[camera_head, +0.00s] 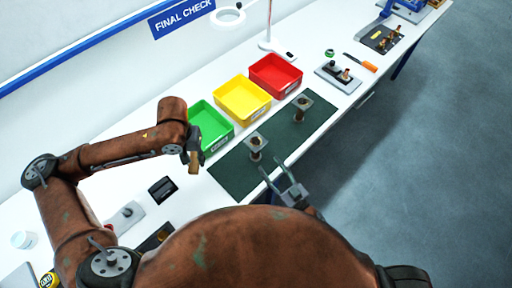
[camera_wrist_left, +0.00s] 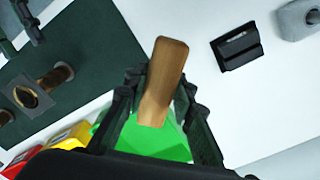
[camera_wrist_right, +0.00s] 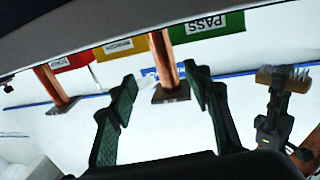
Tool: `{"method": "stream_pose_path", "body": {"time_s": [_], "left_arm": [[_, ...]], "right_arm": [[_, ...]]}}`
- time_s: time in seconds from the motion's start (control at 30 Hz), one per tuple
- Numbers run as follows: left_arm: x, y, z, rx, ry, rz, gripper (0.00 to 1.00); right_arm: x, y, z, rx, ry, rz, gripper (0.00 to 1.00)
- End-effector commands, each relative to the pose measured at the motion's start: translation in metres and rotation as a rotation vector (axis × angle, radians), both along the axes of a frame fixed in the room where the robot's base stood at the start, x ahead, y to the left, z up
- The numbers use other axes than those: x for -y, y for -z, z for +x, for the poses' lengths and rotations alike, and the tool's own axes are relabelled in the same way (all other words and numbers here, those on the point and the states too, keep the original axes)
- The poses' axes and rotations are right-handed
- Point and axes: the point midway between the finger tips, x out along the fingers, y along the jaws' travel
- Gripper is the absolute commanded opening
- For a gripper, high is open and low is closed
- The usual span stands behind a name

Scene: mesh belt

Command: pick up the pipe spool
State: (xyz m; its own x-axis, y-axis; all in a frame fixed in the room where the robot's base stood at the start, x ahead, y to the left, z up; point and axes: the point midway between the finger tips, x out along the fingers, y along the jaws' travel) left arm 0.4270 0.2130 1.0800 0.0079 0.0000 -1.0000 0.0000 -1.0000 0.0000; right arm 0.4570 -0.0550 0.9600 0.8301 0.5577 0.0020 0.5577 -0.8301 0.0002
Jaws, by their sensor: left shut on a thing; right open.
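Two pipe spools with copper-coloured tubes and square grey flanges stand on the dark green mat (camera_head: 233,172): a nearer one (camera_head: 256,145) and a farther one (camera_head: 302,106). My right gripper (camera_head: 284,182) is open and empty, just in front of the nearer spool. In the right wrist view that spool (camera_wrist_right: 163,60) shows beyond and between the open fingers (camera_wrist_right: 160,100), apart from them. My left gripper (camera_head: 190,158) is shut on a tan-brown block-like piece (camera_wrist_left: 164,82), held above the table left of the mat.
Green (camera_head: 209,125), yellow (camera_head: 241,98) and red (camera_head: 275,75) bins stand behind the mat. A black box-like item (camera_head: 161,190) lies on the white table left of the mat. An orange-handled tool (camera_head: 361,63) and a grey fixture (camera_head: 338,77) are farther right.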

Motion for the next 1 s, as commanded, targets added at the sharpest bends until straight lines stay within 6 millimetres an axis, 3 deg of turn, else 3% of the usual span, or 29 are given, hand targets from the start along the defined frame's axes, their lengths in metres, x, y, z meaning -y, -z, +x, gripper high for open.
{"method": "stream_pose_path", "body": {"time_s": [0.1, 0.37, 0.7, 1.0], "left_arm": [[0.0, -0.003, 0.0, 0.001, 0.0, 0.0, 0.04], [0.0, -0.005, 0.0, 0.001, 0.0, 0.0, 0.04], [0.0, -0.009, 0.0, 0.002, 0.0, 0.0, 0.04], [0.0, -0.009, 0.0, 0.002, 0.0, 0.0, 0.04]], "right_arm": [[-0.011, -0.001, 0.017, 0.001, 0.0, 0.001, 0.45], [-0.023, 0.0, 0.032, -0.001, 0.001, -0.001, 0.45], [-0.052, 0.002, 0.064, 0.0, 0.002, -0.001, 0.45], [-0.053, 0.003, 0.066, -0.002, 0.002, -0.001, 0.44]]}}
